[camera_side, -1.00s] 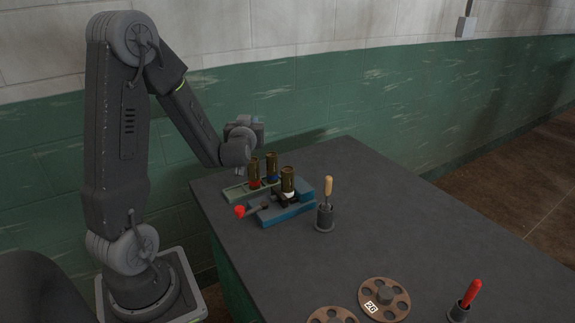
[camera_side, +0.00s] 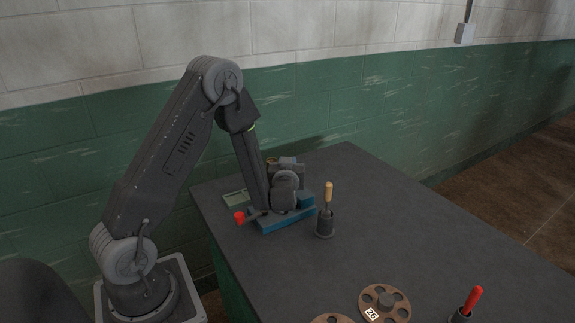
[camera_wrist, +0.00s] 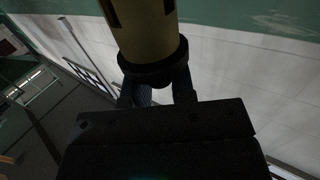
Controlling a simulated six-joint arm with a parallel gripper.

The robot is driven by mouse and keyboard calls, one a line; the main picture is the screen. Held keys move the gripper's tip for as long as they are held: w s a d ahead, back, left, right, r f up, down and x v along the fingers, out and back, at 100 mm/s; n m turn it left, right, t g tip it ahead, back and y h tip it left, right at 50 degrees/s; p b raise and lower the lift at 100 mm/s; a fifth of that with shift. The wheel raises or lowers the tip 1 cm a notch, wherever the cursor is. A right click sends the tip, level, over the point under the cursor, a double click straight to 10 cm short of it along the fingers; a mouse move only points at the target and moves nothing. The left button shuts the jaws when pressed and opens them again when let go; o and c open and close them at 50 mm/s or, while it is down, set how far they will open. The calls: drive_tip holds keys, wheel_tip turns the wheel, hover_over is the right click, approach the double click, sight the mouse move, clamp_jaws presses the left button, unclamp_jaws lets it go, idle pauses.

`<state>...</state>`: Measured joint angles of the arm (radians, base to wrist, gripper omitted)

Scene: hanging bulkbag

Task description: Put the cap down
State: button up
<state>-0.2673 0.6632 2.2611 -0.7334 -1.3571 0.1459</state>
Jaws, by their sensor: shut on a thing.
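My gripper (camera_side: 288,168) is low over the blue fixture (camera_side: 288,224) on the table, and my wrist hides most of what stands there. In the wrist view my gripper (camera_wrist: 158,88) is shut on a brass-coloured cylinder (camera_wrist: 148,35), whose dark collar sits at the fingers. The far end of the cylinder is out of the picture. I cannot make out a separate cap. The fixture's red-knobbed lever (camera_side: 239,217) sticks out to the left.
A pale green rack (camera_side: 236,199) lies behind the fixture, partly hidden. A dark cup with a wooden-handled tool (camera_side: 328,192) stands close to the right. Two brown discs (camera_side: 384,302) and a red-handled tool (camera_side: 472,300) are near the front. The table's right side is clear.

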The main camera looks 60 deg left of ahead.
drive_tip(key=shift+f, duration=0.2)
drive_tip(key=o, duration=0.9)
drive_tip(key=shift+d, duration=0.1)
